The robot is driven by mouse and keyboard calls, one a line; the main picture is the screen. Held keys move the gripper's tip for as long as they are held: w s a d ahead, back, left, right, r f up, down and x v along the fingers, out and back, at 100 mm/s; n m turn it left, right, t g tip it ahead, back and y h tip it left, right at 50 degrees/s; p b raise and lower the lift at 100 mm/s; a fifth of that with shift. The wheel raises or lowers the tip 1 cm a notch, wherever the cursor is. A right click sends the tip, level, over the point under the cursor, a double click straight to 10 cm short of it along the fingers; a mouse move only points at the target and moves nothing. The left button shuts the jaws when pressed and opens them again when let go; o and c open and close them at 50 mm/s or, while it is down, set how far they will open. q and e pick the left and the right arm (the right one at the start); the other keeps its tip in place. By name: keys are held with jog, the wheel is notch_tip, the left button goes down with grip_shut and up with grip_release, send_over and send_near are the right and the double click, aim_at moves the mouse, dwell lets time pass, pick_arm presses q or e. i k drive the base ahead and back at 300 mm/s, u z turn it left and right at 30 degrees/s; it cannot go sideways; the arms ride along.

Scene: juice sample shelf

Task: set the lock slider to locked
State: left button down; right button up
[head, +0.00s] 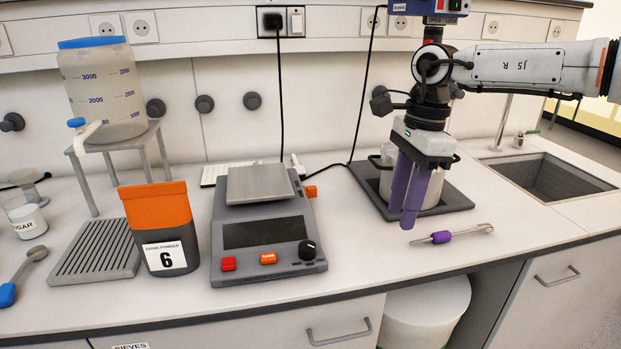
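A blue and red unit (430,6) is cut off by the top edge of the head view, behind my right arm. Small lettering under it seems to include the word "LOCK" (448,20); a slider and its position cannot be made out. My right gripper (409,216) points down with two purple fingers, in front of a pale vessel (436,190) on a dark square base (456,199). The fingers overlap in this view, so their gap is unclear. Nothing is visible held beyond them. My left gripper is out of view.
A grey balance (262,235) with an orange side tab (311,191) stands mid-counter. An orange-topped container (160,225) marked 6 stands left of it. A sink (550,178) is at right.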

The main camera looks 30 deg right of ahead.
aim_at(312, 191)
jog(key=i, duration=0.9)
